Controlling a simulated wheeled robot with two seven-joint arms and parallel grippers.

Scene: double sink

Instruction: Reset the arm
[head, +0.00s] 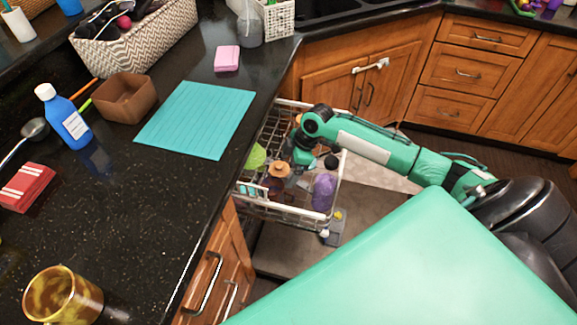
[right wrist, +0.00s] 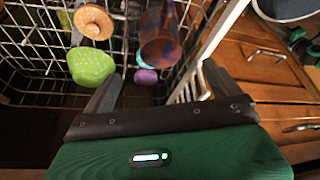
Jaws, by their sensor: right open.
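My right arm reaches in from the right in the head view. My right gripper (head: 299,178) points down over a wire dishwasher rack (head: 285,211) and is partly hidden among the things in it. In the right wrist view its two fingers are spread apart with nothing between them (right wrist: 160,88). Ahead of them in the rack are a green item (right wrist: 92,66), an orange-brown round-topped item (right wrist: 93,22), a dark brown cup-like item (right wrist: 161,38) and a small purple item (right wrist: 146,76). My left gripper is not in view.
The black counter (head: 130,210) holds a teal mat (head: 197,118), a blue bottle (head: 64,117), a brown bowl (head: 124,97), a red block (head: 26,187), a pink sponge (head: 227,58) and an amber mug (head: 62,296). Wooden cabinets (head: 465,75) stand behind. Open floor lies between rack and cabinets.

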